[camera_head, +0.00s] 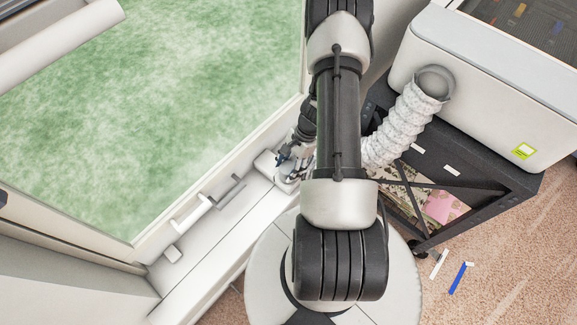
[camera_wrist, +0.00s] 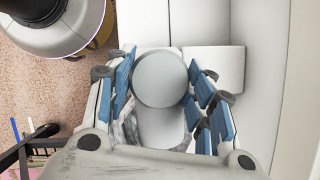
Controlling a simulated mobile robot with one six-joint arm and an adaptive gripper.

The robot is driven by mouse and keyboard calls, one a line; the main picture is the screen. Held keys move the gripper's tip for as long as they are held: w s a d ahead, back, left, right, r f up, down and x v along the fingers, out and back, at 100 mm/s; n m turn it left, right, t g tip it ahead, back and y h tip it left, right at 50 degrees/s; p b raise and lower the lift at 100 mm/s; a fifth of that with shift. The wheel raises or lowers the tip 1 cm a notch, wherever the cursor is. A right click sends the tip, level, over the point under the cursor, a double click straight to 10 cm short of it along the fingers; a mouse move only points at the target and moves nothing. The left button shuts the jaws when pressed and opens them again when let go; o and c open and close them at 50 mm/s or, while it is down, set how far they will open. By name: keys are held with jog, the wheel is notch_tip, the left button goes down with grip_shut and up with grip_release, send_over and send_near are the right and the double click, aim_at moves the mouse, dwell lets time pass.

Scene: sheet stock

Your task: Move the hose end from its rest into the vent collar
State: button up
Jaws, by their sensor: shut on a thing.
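The white corrugated hose (camera_head: 402,118) runs from a grey port on the white appliance (camera_head: 500,75), down and left behind my arm. My gripper (camera_head: 290,167) is over the window sill, small and partly hidden by my arm in the head view. In the wrist view my gripper (camera_wrist: 163,98) has its blue-padded fingers on both sides of the hose end (camera_wrist: 160,78), a smooth pale grey cylinder with a round face, and is shut on it. Crinkled hose shows beside its left fingers. I cannot clearly identify the vent collar; a pale block (camera_head: 268,162) sits beside my gripper on the sill.
The sill (camera_head: 205,245) carries a white bar (camera_head: 191,213), a grey bracket (camera_head: 226,190) and a small white block (camera_head: 172,253). The green window pane (camera_head: 170,100) rises behind. A black cart (camera_head: 480,190) bears the appliance. Blue and white sticks lie on the carpet.

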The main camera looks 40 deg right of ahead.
jog(key=shift+f+b, duration=0.35)
dwell(0.9)
jog(key=shift+s+a+f, duration=0.1)
jog(key=shift+c, duration=1.1)
jog(key=o, duration=1.4)
jog(key=shift+o, duration=0.5)
jog(key=o, duration=0.4)
jog(key=shift+r, duration=0.25)
jog(key=shift+p+v, duration=2.55)
jog(key=shift+v, duration=0.9)
jog(key=shift+f, duration=0.1)
